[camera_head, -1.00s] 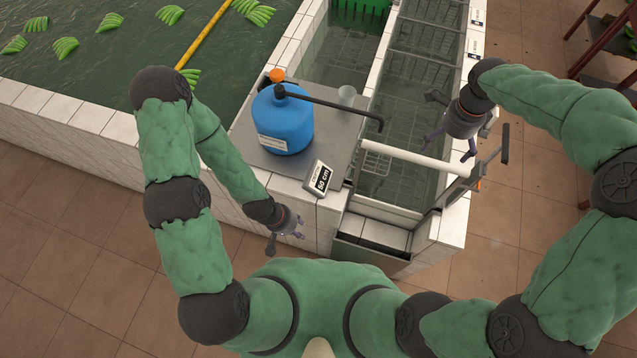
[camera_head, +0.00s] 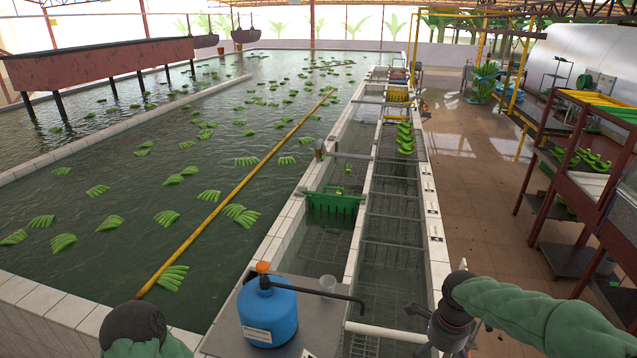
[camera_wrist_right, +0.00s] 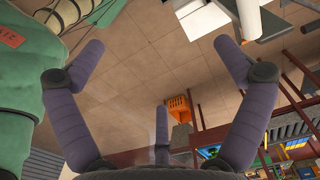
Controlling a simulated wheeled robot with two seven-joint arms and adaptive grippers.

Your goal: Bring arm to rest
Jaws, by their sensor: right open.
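My right gripper (camera_wrist_right: 160,62) shows in the right wrist view with its purple fingers spread wide and nothing between them. In the head view my right arm comes in at the lower right, with the right wrist and gripper cut by the bottom edge, beside the tiled trough (camera_head: 432,220). Of my left arm only a dark joint and some green cover show at the lower left. My left gripper is out of the frame.
A blue jug (camera_head: 268,312) with an orange cap and long spout stands on a grey counter by the trough. Green bananas float in the big pool (camera_head: 120,265). Red racks (camera_head: 545,165) stand right; tiled floor (camera_head: 465,190) lies between.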

